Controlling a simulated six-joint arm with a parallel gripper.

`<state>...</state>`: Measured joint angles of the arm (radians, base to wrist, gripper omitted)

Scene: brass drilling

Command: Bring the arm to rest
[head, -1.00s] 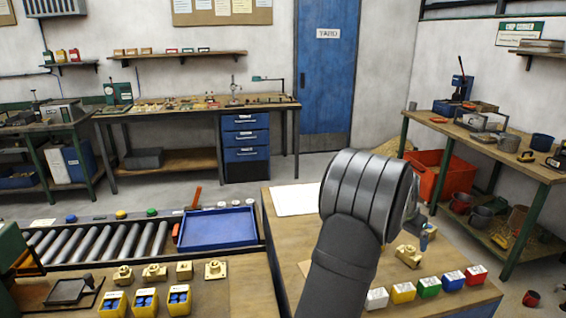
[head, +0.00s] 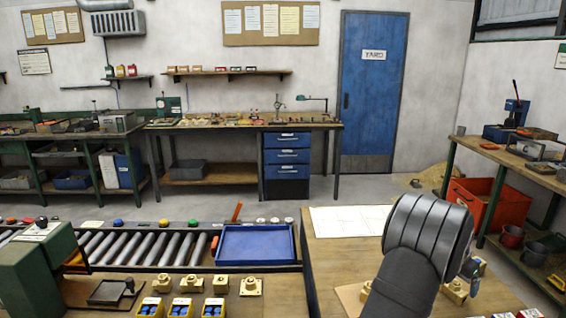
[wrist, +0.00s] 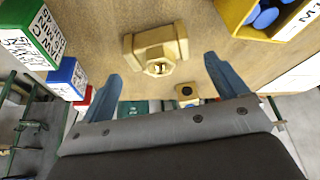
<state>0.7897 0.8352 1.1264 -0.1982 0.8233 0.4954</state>
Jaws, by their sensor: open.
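My gripper (wrist: 162,78) is open in the wrist view, with its two blue fingers apart and nothing between the tips. A brass fitting (wrist: 157,48) with a threaded hole lies on the wooden bench top just beyond the fingers, apart from them. A second small brass piece (wrist: 186,91) shows between the fingers, nearer the gripper body. In the head view my arm rises at the lower right and hides most of the gripper. Brass fittings (head: 455,291) lie on the bench right beside it.
A yellow bin of blue parts (wrist: 262,14) and green (wrist: 32,38) and blue (wrist: 68,78) labelled boxes flank the gripper. A blue tray (head: 255,243) sits at the end of the roller conveyor (head: 150,247). White sheets (head: 350,221) lie flat on the bench, left of my arm.

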